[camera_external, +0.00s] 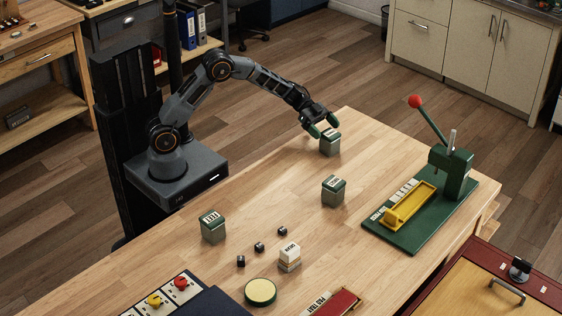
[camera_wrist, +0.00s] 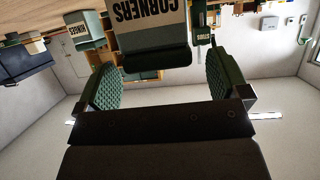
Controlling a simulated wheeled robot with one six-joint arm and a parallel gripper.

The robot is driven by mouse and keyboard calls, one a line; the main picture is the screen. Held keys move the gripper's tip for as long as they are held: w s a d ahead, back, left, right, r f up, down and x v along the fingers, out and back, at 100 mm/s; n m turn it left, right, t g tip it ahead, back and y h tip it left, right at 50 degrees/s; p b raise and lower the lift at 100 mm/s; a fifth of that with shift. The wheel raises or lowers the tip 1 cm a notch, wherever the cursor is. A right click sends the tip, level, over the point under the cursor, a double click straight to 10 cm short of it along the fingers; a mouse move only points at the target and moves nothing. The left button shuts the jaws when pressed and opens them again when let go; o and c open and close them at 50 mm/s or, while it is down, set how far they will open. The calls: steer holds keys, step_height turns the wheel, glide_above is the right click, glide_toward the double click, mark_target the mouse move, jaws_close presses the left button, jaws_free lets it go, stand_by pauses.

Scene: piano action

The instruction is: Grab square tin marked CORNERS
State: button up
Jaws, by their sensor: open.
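A square grey-green tin with a dark lid and a pale label stands near the table's far edge (camera_external: 330,147). In the wrist view, the tin marked CORNERS (camera_wrist: 151,38) is upside down, straight ahead at the top middle. My gripper (camera_external: 324,125) is open and empty at the top of this tin, its green fingertips partly covering it. In the wrist view, the green finger pads of my gripper (camera_wrist: 163,80) lie left and right of the dark lid, with a gap on each side. I cannot tell how deep the tin sits between them.
Similar tins stand at mid table (camera_external: 333,193) and nearer left (camera_external: 213,230). Small black cubes (camera_external: 259,246), a stacked block (camera_external: 289,257) and a round yellow-topped tin (camera_external: 260,291) lie in front. A green press (camera_external: 420,215) stands right. Bare wood surrounds the far tin.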

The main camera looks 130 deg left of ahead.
mark_target(330, 132)
steer(key=shift+x, duration=1.5)
steer(key=shift+c, duration=0.4)
steer(key=c, duration=1.1)
